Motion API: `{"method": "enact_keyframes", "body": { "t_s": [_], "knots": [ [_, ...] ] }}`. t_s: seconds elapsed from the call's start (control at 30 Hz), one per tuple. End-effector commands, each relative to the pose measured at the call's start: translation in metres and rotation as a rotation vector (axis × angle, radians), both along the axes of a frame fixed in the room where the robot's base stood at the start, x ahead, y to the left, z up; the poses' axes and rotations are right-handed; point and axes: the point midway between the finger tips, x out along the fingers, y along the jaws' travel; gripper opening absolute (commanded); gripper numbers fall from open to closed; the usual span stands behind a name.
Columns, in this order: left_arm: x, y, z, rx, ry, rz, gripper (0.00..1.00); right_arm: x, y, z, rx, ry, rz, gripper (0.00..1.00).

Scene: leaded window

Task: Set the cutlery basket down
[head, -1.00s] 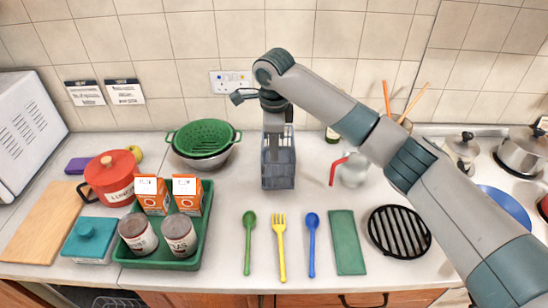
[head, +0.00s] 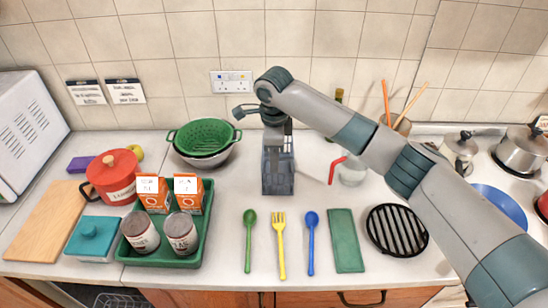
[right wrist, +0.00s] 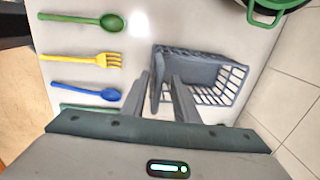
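The grey cutlery basket (head: 278,179) stands upright on the worktop, in front of the tiled wall. It looks empty. In the right wrist view the basket (right wrist: 210,72) shows its slatted sides. My right gripper (head: 279,146) is at the top of the basket. In the right wrist view my right gripper (right wrist: 161,76) has its fingers parted, one on each side of the near wall, with a gap showing beside that wall. My left gripper is not in view.
A green spoon (head: 249,240), yellow fork (head: 281,245) and blue spoon (head: 311,242) lie in front of the basket. A green colander (head: 204,135) stands left, and a white jug (head: 352,170) with a red handle right. A green tray (head: 160,260) holds boxes and tins.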

Motion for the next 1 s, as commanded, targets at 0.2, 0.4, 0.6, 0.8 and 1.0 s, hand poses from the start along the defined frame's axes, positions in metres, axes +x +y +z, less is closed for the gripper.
{"method": "enact_keyframes", "body": {
  "t_s": [0.2,0.4,0.6,0.8,1.0],
  "knots": [
    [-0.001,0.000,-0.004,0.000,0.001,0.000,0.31,0.000,0.001,0.006,0.001,-0.001,0.000,0.27],
    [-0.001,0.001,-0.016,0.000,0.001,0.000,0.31,-0.002,0.001,0.028,0.002,-0.003,0.000,0.27],
    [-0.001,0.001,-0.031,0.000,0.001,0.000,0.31,-0.005,0.002,0.063,0.003,-0.004,0.001,0.27],
    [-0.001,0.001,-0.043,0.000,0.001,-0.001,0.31,-0.008,0.001,0.098,0.001,-0.003,0.000,0.27],
    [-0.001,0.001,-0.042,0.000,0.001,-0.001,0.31,-0.009,0.000,0.116,0.000,-0.002,0.000,0.27]
  ]
}}
